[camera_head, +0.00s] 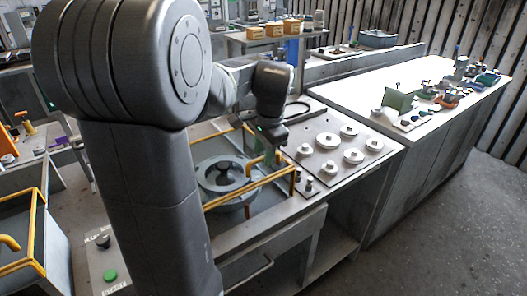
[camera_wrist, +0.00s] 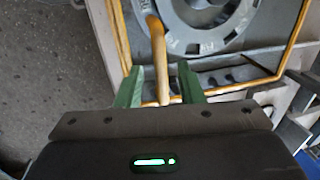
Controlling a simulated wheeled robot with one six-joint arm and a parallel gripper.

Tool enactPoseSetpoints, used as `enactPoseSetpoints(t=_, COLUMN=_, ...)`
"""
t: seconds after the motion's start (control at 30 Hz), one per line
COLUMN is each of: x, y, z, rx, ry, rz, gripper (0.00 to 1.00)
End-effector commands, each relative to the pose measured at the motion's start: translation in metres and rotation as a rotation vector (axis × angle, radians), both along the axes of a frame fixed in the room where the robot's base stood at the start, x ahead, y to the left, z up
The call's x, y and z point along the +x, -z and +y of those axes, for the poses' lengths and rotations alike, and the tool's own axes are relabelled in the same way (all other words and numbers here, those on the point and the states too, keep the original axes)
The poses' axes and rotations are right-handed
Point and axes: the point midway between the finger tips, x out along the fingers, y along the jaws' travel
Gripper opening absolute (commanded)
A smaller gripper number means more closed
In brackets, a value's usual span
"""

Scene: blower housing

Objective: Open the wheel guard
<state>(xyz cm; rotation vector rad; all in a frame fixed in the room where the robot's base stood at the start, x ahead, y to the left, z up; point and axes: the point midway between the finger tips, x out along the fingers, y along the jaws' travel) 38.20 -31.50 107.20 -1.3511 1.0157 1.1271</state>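The wheel guard (camera_head: 250,187) is a yellow-edged frame over a round grey wheel (camera_head: 222,178) in the bench in the head view. Its yellow edge (camera_wrist: 294,40) and the wheel (camera_wrist: 205,42) also show in the wrist view. A yellow-tan handle bar (camera_wrist: 160,62) runs between the two green fingers of my gripper (camera_wrist: 159,72). The fingers are open, with a gap on each side of the bar. In the head view my gripper (camera_head: 271,148) is at the far right part of the guard; its fingers are partly hard to make out there.
A plate with several round knobs (camera_head: 340,147) lies just right of the guard. Another yellow-edged frame (camera_head: 37,235) is at the left, near a green button (camera_head: 110,276). A white-topped counter (camera_head: 400,85) with small items stands at the right. Floor (camera_head: 430,210) is clear at front right.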

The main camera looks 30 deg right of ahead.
Motion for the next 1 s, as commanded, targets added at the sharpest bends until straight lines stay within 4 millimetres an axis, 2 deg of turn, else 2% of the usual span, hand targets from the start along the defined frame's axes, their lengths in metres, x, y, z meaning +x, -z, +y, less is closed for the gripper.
enactPoseSetpoints(t=0.23, x=0.000, y=0.001, z=0.000, rx=0.000, ry=0.000, rz=0.000, gripper=0.34)
enactPoseSetpoints(t=0.27, x=0.000, y=0.001, z=0.000, rx=0.000, ry=0.000, rz=0.000, gripper=0.30)
enactPoseSetpoints(t=0.4, x=0.000, y=0.001, z=0.000, rx=0.000, ry=0.000, rz=0.000, gripper=0.03)
enactPoseSetpoints(t=0.43, x=0.000, y=0.001, z=0.000, rx=0.000, ry=0.000, rz=0.000, gripper=0.00)
enactPoseSetpoints(t=0.77, x=0.007, y=-0.001, z=0.001, rx=0.000, ry=-0.001, rz=0.000, gripper=0.00)
enactPoseSetpoints(t=0.87, x=0.020, y=-0.002, z=0.002, rx=0.000, ry=-0.003, rz=-0.001, gripper=0.00)
enactPoseSetpoints(t=1.0, x=0.051, y=-0.003, z=0.005, rx=0.001, ry=-0.005, rz=0.001, gripper=0.00)
